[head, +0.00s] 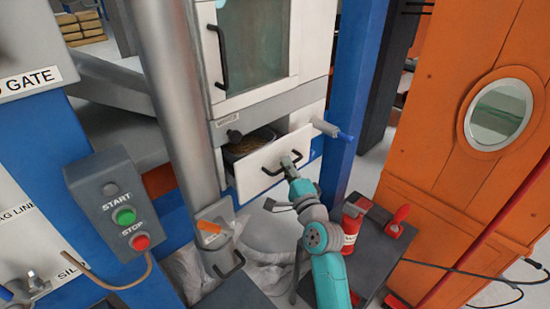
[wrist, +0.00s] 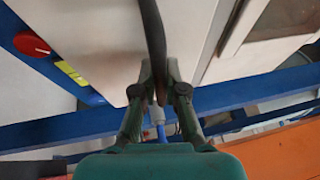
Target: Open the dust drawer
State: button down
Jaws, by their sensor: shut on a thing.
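The dust drawer (head: 258,172) is a white-fronted drawer low in the grey cabinet in the head view. It stands partly pulled out, and brown grainy material shows inside behind its front. A dark bar handle (head: 272,172) is on its front. My gripper (head: 289,161) is at the right part of this handle. In the wrist view, the fingers of my gripper (wrist: 160,92) are shut on the dark handle (wrist: 153,40), which runs up between them. The drawer front (wrist: 95,45) fills the upper left of that view. The far end of the drawer is hidden inside the cabinet.
A dark cart (head: 375,255) with a red bottle (head: 351,228) and a red tool (head: 398,217) stands right of my arm. A control box (head: 122,212) with start and stop buttons is at left. A blue post (head: 352,100) stands right of the drawer. Plastic sacks (head: 190,270) lie below.

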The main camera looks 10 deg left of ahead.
jog(key=s+d, duration=0.9)
jog(key=d, duration=0.2)
jog(key=shift+d, duration=0.35)
jog(key=c, duration=1.2)
grip_release()
jog(key=shift+s, duration=0.1)
jog(key=v, duration=1.2)
